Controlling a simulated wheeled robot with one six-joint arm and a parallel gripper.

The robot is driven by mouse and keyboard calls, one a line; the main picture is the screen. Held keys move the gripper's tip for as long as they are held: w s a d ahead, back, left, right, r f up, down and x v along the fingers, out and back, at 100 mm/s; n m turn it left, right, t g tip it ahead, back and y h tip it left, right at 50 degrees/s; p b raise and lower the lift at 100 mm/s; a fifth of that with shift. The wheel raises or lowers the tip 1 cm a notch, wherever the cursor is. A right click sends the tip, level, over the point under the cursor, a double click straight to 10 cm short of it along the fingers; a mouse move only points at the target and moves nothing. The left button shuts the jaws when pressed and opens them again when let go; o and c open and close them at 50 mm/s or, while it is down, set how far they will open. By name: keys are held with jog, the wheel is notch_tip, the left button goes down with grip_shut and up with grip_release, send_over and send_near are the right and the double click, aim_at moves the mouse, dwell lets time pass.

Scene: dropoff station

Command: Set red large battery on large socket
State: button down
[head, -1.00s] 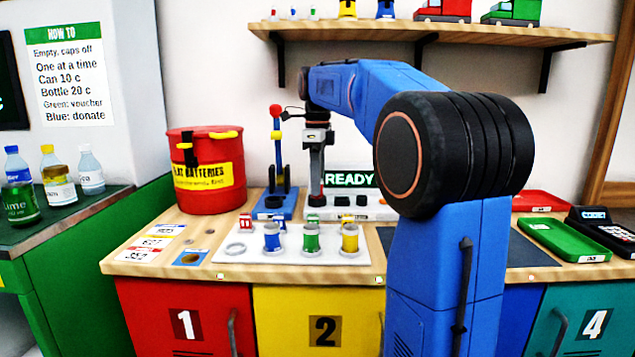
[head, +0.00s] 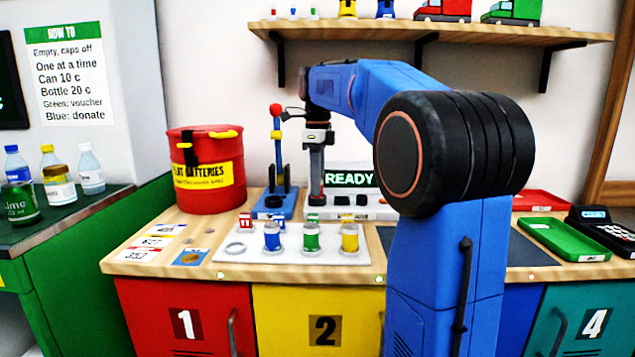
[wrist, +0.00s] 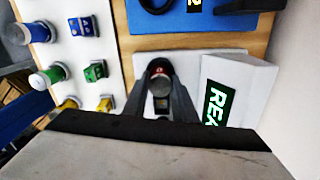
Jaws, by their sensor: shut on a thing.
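My gripper (head: 316,192) points straight down over the left end of the white device (head: 375,212) with the READY sign. In the wrist view its fingers (wrist: 160,95) are shut on the red large battery (wrist: 158,69), whose dark reddish round top shows between them. The battery is mostly hidden by the fingers in the head view. Black round sockets (head: 343,200) show on the white device just right of the fingers. The large socket itself cannot be made out under the gripper. I cannot tell whether the battery touches the device.
A blue stand with a lever (head: 277,160) is close on the left. A red drum (head: 206,170) stands farther left.

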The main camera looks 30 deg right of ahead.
jog(key=shift+f, duration=0.4)
jog(key=c, duration=1.7)
grip_release()
jog(key=shift+r, duration=0.15)
jog(key=shift+r, duration=5.4)
jog(key=shift+s, duration=0.1)
